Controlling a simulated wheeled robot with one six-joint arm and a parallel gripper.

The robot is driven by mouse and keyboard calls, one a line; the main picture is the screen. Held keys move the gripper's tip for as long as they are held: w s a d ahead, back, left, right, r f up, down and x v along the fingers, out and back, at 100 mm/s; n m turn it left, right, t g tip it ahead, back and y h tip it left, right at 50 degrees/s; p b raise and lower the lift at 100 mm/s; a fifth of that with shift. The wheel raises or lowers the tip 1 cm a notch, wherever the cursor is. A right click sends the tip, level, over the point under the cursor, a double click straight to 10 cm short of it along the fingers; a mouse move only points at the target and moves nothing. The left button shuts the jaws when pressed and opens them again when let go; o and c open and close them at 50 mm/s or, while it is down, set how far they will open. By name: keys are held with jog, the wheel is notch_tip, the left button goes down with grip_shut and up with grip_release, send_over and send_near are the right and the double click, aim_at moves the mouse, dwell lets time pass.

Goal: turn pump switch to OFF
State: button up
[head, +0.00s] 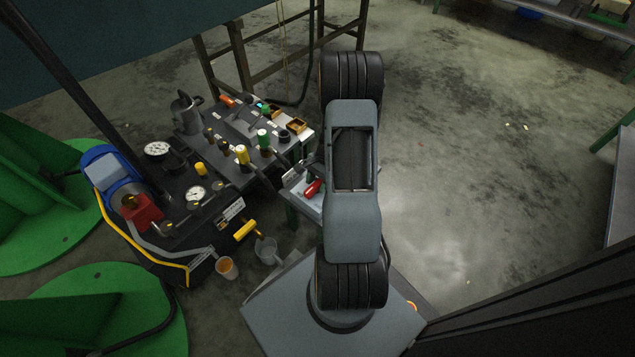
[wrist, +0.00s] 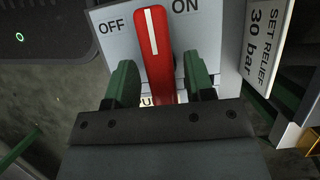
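The pump switch is a red lever (wrist: 155,55) with a white stripe, on a light grey panel (wrist: 217,45). In the wrist view its stripe points up, roughly midway between the OFF label (wrist: 111,25) and the ON label (wrist: 186,6). My gripper (wrist: 160,80) has its two green fingers on either side of the lever, with narrow gaps showing, so it looks open around it. The lever's lower end is hidden behind the gripper body. In the head view the red lever (head: 313,188) lies just left of my arm, which hides most of the gripper.
A "SET RELIEF 30 bar" sign (wrist: 265,40) stands right of the panel. In the head view a dark bench (head: 215,155) with gauges, valves and a yellow handle (head: 246,230) is to the left. Open floor (head: 480,170) lies right.

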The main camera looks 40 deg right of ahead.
jog(key=c, duration=0.8)
jog(key=shift+n, duration=0.3)
jog(key=n+g+p, duration=0.1)
jog(key=n+p, duration=0.1)
jog(key=n, duration=0.1)
jog(key=shift+r+h, duration=0.1)
jog(key=shift+h, duration=0.2)
jog(key=n+g+p, duration=0.1)
jog(key=n, duration=0.1)
jog(key=n+g+h+p, duration=0.1)
jog(key=n, duration=0.2)
jog(key=shift+a+p, duration=0.1)
jog(key=shift+p, duration=0.25)
jog(key=n+h, duration=0.1)
jog(key=n, duration=0.1)
jog(key=n+h+p, duration=0.1)
jog(key=n, duration=0.2)
jog(key=shift+g+p, duration=0.3)
jog(key=shift+a+n+h+p, duration=0.1)
jog(key=shift+n+h+p, duration=0.65)
jog(key=shift+n, duration=1.35)
